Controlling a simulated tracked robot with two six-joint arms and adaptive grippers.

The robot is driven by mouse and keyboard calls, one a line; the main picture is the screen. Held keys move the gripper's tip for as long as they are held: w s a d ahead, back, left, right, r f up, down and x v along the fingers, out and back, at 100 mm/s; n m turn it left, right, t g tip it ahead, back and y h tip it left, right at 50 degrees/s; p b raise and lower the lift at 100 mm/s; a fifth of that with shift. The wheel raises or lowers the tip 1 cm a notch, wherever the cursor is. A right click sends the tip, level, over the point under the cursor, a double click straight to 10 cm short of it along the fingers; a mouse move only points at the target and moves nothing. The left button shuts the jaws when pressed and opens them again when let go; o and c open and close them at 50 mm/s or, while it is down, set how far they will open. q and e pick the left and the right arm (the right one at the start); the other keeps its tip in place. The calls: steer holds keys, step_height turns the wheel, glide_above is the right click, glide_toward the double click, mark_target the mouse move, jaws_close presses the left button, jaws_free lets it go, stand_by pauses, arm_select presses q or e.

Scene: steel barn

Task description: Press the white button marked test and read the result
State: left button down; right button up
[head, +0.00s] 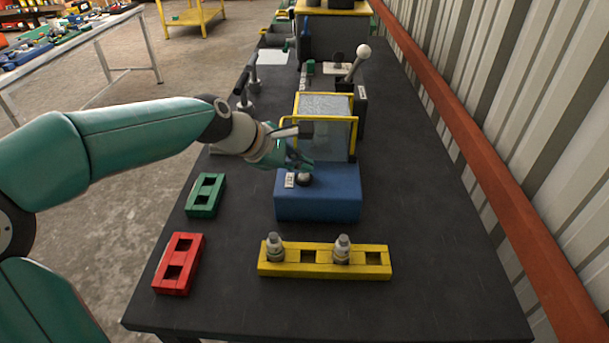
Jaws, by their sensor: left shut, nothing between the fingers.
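A blue box (317,206) stands on the dark workbench. On its top are a small white label (290,180) and a dark round knob or button (304,178); the label's writing is too small to read. No white button is clearly visible. A clear guarded chamber with a yellow frame (353,119) stands behind the blue box. My left gripper (308,165) is shut and empty, its tips just above and behind the dark knob; I cannot tell if they touch it. It hides part of the box's top. My right gripper is not in view.
A yellow block (325,270) with two fittings lies in front on the workbench (430,220). A green block (205,196) and a red block (179,264) lie to the left. Levers (358,62) stand behind. The bench's right side is clear, beside a corrugated wall (540,100).

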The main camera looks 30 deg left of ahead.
mark_target(302, 176)
arm_select(q)
steer(key=shift+f+b, duration=0.3)
steer(key=shift+f, duration=0.25)
stand_by(0.6)
steer(key=shift+r, duration=0.1)
steer(key=shift+r+p, duration=0.75)
steer(key=shift+p, duration=0.2)
step_height(302, 176, up, 5)
steer(key=p, duration=0.5)
stand_by(0.8)
